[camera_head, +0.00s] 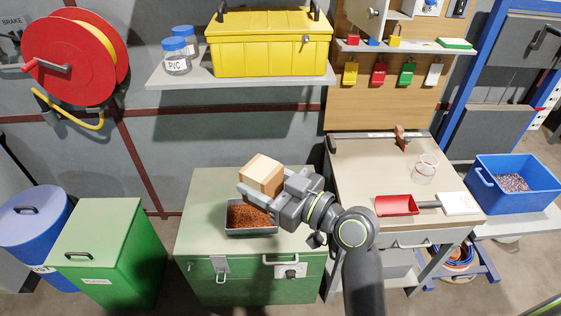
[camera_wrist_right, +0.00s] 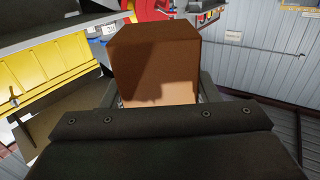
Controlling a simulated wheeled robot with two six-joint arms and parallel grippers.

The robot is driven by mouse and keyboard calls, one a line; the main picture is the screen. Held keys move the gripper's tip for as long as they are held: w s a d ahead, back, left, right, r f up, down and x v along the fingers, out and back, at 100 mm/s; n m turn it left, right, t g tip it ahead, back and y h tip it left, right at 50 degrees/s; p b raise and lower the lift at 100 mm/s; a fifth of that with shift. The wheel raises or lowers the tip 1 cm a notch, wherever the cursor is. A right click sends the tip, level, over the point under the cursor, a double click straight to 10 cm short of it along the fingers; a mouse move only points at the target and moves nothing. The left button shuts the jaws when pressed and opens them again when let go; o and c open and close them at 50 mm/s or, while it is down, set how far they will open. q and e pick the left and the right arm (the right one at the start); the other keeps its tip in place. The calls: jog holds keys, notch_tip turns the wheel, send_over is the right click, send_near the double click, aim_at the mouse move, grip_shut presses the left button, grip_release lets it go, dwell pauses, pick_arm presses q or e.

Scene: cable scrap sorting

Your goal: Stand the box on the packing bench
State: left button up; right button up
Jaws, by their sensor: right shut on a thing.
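A light brown cardboard box (camera_head: 262,172) is held in my right gripper (camera_head: 259,191), whose fingers lie along its sides. In the head view the box is above a green cabinet, over the back of a tray of copper-brown granules (camera_head: 249,217). In the right wrist view the box (camera_wrist_right: 153,65) fills the middle between the two fingers (camera_wrist_right: 155,92), with its near face in shadow. The bench with a pale top (camera_head: 365,170), probably the packing bench, stands to the right of the green cabinet. My left gripper is not in view.
A shelf with a yellow toolbox (camera_head: 270,42) hangs above the green cabinet (camera_head: 205,190). A blue crate (camera_head: 513,183) stands at the right. The bench's left part is clear.

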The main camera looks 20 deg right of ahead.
jog(key=shift+s+a+f+n+g+y, duration=0.55)
jog(key=shift+n+g+y, duration=0.5)
jog(key=shift+n+g, duration=0.75)
jog(key=shift+s+a+f+n+g+y, duration=0.55)
jog(key=shift+n+g+y, duration=0.55)
jog(key=shift+g, duration=1.25)
jog(key=shift+s+a+f+n+g+y, duration=0.6)
jog(key=shift+n+g+y, duration=0.35)
jog(key=shift+n+g, duration=0.9)
